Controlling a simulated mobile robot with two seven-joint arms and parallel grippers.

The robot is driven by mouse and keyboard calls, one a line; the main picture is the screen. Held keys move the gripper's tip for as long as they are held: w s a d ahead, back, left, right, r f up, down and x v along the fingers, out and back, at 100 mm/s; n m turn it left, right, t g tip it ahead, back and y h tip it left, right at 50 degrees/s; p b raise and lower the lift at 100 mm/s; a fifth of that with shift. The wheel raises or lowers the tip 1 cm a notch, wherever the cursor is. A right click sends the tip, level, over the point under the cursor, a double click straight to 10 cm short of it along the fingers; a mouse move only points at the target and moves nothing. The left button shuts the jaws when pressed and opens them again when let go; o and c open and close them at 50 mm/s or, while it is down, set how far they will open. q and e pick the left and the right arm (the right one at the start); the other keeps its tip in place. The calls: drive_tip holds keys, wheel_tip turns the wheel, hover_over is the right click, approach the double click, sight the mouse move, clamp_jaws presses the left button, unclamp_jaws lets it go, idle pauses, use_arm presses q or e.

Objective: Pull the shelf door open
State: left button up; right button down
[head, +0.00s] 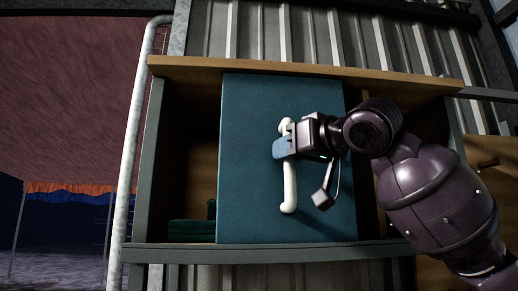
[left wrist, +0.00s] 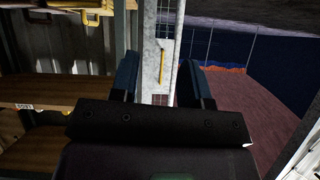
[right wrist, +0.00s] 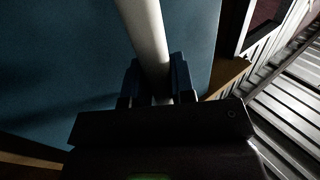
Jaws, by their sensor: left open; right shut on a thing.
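The shelf door (head: 250,190) is a flat teal panel across the middle of a wooden shelf (head: 300,70). Dark shelf interior shows to its left, and a narrower gap shows to its right. A white vertical bar handle (head: 290,190) is fixed on the door. My right gripper (head: 284,143) is shut around the handle's upper part. In the right wrist view the handle (right wrist: 145,30) runs between the fingers (right wrist: 155,82), with the teal door (right wrist: 60,60) behind. My left gripper (left wrist: 160,75) is open and empty in the left wrist view, away from the door.
A dark green item (head: 192,228) lies in the shelf's lower left. A pale metal pole (head: 133,150) stands left of the shelf. The left wrist view shows wooden shelf boards (left wrist: 40,95) at left and a pale post (left wrist: 160,45) beyond the fingers.

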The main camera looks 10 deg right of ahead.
use_arm(q)
drive_tip(key=shift+s+a+f+p, duration=0.1)
drive_tip(key=shift+s+p, duration=0.3)
drive_tip(key=shift+s, duration=0.2)
use_arm(e)
drive_tip(key=d, duration=0.8)
drive_tip(key=shift+d, duration=0.35)
drive_tip(key=c, duration=1)
unclamp_jaws()
drive_tip(key=shift+s, duration=0.1)
use_arm(q)
drive_tip(key=shift+w+f+b, duration=0.35)
drive_tip(key=shift+f+b, duration=0.45)
drive_tip(key=shift+b, duration=0.35)
use_arm(e)
drive_tip(key=v, duration=1)
drive_tip(key=shift+s+d, duration=0.25)
drive_tip(key=shift+s, duration=0.05)
